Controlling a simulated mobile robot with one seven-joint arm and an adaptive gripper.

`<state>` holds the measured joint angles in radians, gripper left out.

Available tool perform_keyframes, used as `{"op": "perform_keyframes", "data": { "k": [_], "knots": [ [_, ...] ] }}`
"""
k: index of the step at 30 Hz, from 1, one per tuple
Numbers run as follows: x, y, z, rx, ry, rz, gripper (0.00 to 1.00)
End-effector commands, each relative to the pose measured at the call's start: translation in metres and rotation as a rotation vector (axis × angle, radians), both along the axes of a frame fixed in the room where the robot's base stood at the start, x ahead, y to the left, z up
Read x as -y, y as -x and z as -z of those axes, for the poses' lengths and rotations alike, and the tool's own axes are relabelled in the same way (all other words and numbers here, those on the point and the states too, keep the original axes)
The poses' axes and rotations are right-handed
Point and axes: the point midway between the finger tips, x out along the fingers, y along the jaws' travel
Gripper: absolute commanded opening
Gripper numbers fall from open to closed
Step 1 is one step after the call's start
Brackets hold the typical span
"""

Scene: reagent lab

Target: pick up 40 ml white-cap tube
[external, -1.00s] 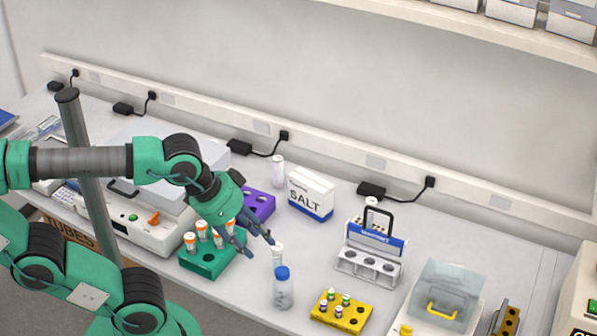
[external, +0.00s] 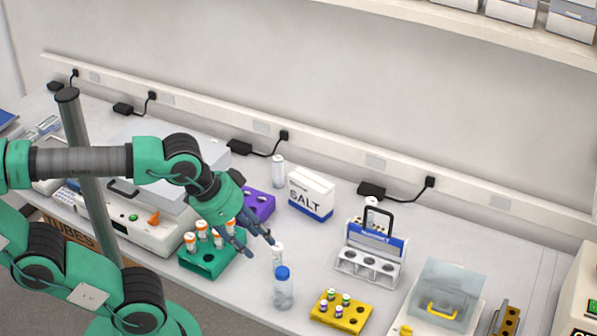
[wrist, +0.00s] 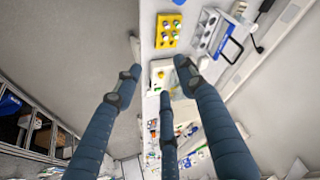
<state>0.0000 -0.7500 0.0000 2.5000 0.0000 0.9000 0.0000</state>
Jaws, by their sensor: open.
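Another white-capped tube (external: 278,171) stands by the back wall, left of the salt box. I cannot read a 40 ml mark on either. My gripper (external: 260,248) is open, its fingers pointing down and right, with the tips just left of the nearer tube in the picture. Nothing shows between the fingers in the wrist view (wrist: 158,75); I cannot make out either tube there.
A green rack (external: 207,262) with orange-capped tubes sits under my gripper's left side. A purple rack (external: 262,205) and a salt box (external: 311,193) are behind. A yellow rack (external: 341,313) with small vials and a white rack (external: 368,268) stand to the right.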

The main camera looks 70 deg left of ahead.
Motion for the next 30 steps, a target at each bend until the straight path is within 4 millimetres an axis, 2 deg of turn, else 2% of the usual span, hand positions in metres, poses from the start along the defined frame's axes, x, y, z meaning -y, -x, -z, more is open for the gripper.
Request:
{"op": "perform_keyframes", "data": {
  "k": [12, 14, 23, 30],
  "knots": [
    [0.000, 0.000, 0.000, 0.000, 0.000, 0.000, 0.40],
    [0.000, 0.000, 0.000, 0.000, 0.000, 0.000, 0.45],
    [0.000, 0.000, 0.000, -0.001, -0.001, 0.000, 0.45],
    [-0.009, -0.014, 0.002, -0.028, -0.013, 0.000, 0.45]
  ]
}}
